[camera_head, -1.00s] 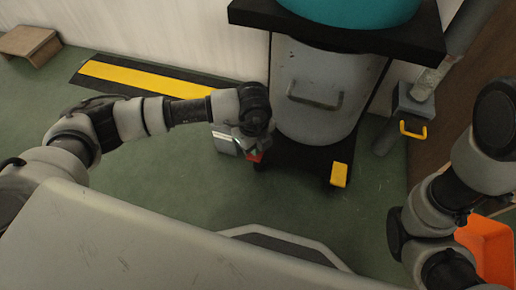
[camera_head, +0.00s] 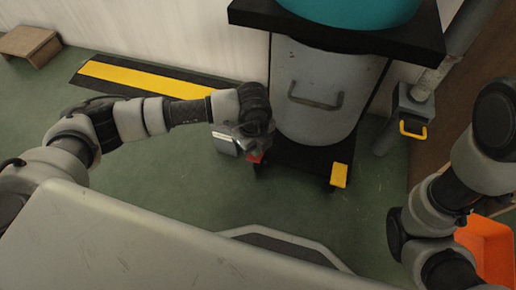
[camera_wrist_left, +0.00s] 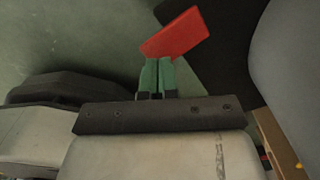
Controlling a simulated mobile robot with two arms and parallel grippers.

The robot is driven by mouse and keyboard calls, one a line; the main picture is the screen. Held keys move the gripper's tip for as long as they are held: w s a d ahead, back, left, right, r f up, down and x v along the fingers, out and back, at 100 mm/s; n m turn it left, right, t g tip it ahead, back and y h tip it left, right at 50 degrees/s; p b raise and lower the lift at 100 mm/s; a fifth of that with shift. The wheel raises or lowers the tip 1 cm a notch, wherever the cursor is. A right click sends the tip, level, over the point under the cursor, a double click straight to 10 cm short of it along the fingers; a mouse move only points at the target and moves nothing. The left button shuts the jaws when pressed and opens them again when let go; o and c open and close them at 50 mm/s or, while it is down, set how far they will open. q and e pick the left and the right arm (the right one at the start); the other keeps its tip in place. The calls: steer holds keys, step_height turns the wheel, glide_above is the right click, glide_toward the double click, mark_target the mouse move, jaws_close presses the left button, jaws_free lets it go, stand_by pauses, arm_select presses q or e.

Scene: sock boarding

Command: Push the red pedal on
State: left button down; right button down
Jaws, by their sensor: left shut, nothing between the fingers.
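The red pedal (camera_wrist_left: 176,34) shows in the left wrist view as a flat red block, just past my left fingertips. In the head view only a small part of the red pedal (camera_head: 256,158) shows beneath my left wrist, at the left front of the machine's black base. My left gripper (camera_wrist_left: 158,62) is shut, its two green fingers side by side and empty. The fingertips meet the pedal's near edge in the picture; I cannot tell whether they press on it. In the head view my left gripper (camera_head: 254,152) is mostly hidden by the wrist. My right gripper is out of view.
A yellow pedal (camera_head: 339,175) is at the base's right front. The grey machine (camera_head: 325,95) has a black top. A grey post with a yellow handle (camera_head: 413,130) stands to its right. An orange bin (camera_head: 487,248) is at lower right. Green floor in front is clear.

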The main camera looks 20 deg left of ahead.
arm_select(q)
steer(key=shift+f+b, duration=0.75)
steer(key=shift+f, duration=0.7)
stand_by(1.2)
step_height(320, 180, up, 7)
steer(key=p, duration=0.7)
stand_by(0.6)
